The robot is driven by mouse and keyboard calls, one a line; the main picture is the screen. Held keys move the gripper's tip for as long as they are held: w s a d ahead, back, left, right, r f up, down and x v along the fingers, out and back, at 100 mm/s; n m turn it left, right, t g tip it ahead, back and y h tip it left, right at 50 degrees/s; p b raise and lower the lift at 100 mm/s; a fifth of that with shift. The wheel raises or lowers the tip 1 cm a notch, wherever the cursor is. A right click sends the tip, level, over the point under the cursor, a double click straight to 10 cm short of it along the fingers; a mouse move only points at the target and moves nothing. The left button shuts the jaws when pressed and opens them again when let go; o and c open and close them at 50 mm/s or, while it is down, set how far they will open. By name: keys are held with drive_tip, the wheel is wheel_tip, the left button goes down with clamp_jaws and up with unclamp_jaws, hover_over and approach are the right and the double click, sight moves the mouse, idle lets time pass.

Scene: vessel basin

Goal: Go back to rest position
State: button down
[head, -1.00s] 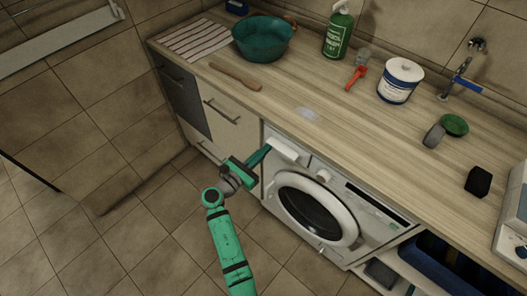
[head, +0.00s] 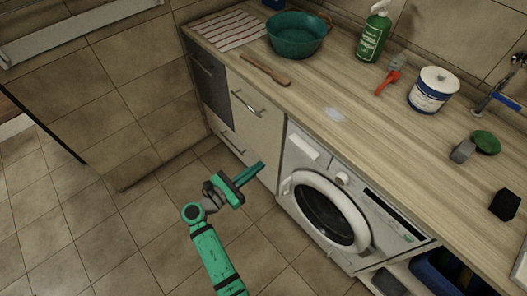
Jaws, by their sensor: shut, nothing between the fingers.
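My gripper (head: 250,175) is teal and shut, with nothing between its fingers. It is held in the air in front of the cabinet drawers (head: 247,125), to the left of the washing machine (head: 335,205). It appears apart from both. My arm (head: 215,255) reaches up from the bottom of the head view. The washing machine's round door looks closed, and its detergent drawer front (head: 304,149) is fully visible.
The wooden counter (head: 330,90) holds a teal basin (head: 296,36), a striped cloth (head: 230,30), a wooden utensil (head: 265,70), a green bottle (head: 373,36), a red-handled tool (head: 389,78) and a white tub (head: 433,91). The tiled floor (head: 110,225) at left is clear.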

drive_tip(key=shift+a, duration=0.1)
drive_tip(key=s+f+m+y, duration=0.8)
drive_tip(key=s+f+y, duration=0.3)
drive_tip(key=s+f, duration=0.65)
drive_tip(key=s+a+r+m+t+y, duration=0.2)
drive_tip(key=s+r+m+y, duration=0.2)
drive_tip(key=s+r+m, duration=0.55)
drive_tip(key=s+d+r+m+t, duration=0.2)
drive_tip(key=s+r+m, duration=0.6)
drive_tip(key=r, duration=0.5)
drive_tip(key=shift+s+d+r+h, duration=0.15)
drive_tip(key=shift+s+r+h, duration=0.1)
drive_tip(key=shift+h, duration=0.15)
drive_tip(key=shift+w+d, duration=0.1)
